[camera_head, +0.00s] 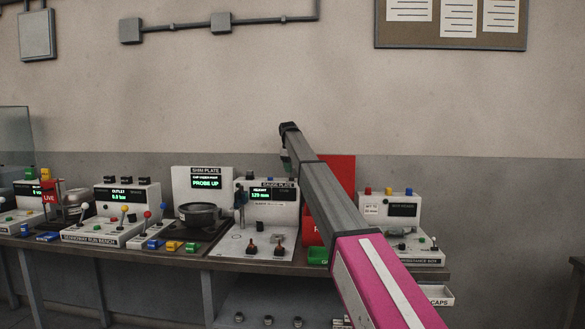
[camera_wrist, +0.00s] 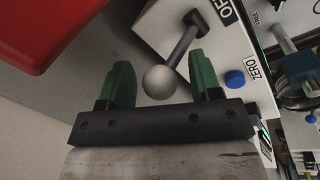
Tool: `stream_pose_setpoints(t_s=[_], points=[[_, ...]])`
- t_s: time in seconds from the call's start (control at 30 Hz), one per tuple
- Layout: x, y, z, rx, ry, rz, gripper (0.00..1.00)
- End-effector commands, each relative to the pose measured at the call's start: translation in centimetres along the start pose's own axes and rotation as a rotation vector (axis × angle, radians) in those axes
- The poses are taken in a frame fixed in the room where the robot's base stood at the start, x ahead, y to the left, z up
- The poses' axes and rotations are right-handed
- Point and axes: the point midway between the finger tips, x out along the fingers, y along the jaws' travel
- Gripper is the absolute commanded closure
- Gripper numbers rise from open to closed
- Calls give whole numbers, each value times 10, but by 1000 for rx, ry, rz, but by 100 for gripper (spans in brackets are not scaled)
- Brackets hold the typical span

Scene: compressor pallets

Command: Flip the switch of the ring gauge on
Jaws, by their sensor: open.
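In the wrist view a switch lever (camera_wrist: 182,48) with a pale ball knob (camera_wrist: 159,82) stands out from a white panel (camera_wrist: 158,25) beside a label reading OFF. My gripper (camera_wrist: 163,72) is open, its green fingers on either side of the knob, with gaps showing; I cannot tell how deep the knob sits between them. In the head view my gripper (camera_head: 287,160) is small, above the white gauge plate unit (camera_head: 262,228), whose screen seems to read 125 mm. The lever cannot be made out in the head view, where my arm covers part of that area.
A blue button (camera_wrist: 235,79) labelled ZERO is close right of the lever. A red surface (camera_wrist: 40,30) is near the left finger; a red panel (camera_head: 338,172) stands behind my arm. The shim plate unit (camera_head: 202,180) and resistance box (camera_head: 405,212) flank the gauge plate unit.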

Motion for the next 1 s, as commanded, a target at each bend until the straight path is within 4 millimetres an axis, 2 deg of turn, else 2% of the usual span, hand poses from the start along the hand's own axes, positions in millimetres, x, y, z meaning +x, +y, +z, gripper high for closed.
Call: stream_pose_setpoints(t_s=[0.13,0.3,0.33,0.67,1.0], points=[[0,0,0,0,0,0,42],[0,1,0,0,0,2,97],[0,1,0,0,1,2,100],[-2,0,2,5,21,40,100],[-9,-12,14,28,141,224,100]])
